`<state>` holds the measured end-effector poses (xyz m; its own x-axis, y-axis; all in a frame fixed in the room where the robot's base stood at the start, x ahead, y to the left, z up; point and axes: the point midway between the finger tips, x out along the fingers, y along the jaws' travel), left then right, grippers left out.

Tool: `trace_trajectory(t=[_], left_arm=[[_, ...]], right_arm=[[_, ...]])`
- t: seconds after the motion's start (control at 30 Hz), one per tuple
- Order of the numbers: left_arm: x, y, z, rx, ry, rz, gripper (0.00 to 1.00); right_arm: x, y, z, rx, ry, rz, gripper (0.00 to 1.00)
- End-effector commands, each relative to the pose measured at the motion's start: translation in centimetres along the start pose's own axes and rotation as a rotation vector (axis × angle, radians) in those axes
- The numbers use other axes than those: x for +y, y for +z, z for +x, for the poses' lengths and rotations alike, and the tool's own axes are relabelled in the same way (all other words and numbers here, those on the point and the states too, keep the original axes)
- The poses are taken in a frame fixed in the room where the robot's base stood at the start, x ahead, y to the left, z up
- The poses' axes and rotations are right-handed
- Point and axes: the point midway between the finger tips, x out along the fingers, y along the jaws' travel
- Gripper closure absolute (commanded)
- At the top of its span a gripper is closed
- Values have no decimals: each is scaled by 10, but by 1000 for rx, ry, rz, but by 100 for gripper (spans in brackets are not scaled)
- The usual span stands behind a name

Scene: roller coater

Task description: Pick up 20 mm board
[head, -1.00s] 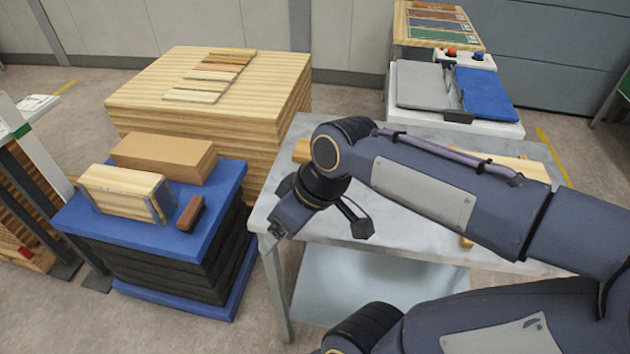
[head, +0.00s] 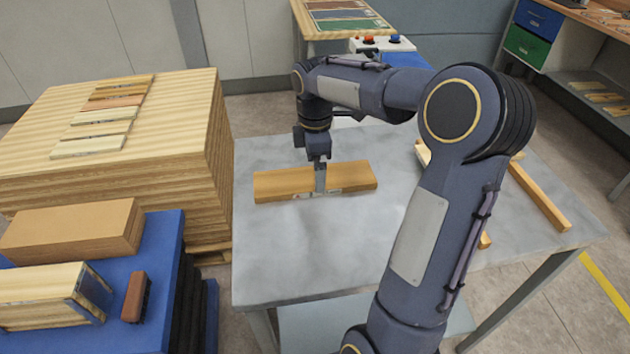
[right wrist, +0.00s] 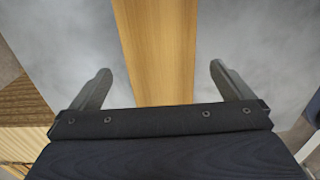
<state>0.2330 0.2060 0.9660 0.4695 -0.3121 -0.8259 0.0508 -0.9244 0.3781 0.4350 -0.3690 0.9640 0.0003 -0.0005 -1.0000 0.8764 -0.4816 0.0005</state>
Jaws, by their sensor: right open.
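A light-brown wooden board (head: 278,185) lies flat near the middle of the grey table, with small pale marks along its front edge. I cannot read a thickness on it. My right gripper (head: 320,180) points down at the board's middle. In the right wrist view the board (right wrist: 158,45) runs between the two spread fingers of my right gripper (right wrist: 160,70), with a gap on each side. The gripper is open and holds nothing. My left gripper is out of view.
On the grey table (head: 290,260), another wooden bar (head: 540,195) lies at the right, and further pieces are partly hidden by my arm. A tall board stack (head: 40,110) with sample strips stands left. A blue-topped stand (head: 160,240) carries wooden blocks and a brown brush-like block (head: 136,297).

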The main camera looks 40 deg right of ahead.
Motion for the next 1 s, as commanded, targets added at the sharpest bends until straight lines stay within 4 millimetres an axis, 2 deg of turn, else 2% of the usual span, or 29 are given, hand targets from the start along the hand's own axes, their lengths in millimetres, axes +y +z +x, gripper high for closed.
trace_trajectory(t=[0.1, 0.2, 0.47, 0.9, 1.0], left_arm=[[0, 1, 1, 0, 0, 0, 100], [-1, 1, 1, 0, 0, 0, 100], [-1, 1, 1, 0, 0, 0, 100], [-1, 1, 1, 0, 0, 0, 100], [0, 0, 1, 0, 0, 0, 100]], right_arm=[[-2, 0, 19, -1, -3, 0, 0], [-2, -1, 28, 0, 0, 1, 0], [-2, -1, 30, 1, 0, 1, 0], [-2, -1, 30, 1, 1, 1, 56], [-1, -1, 29, 2, 2, 1, 56]])
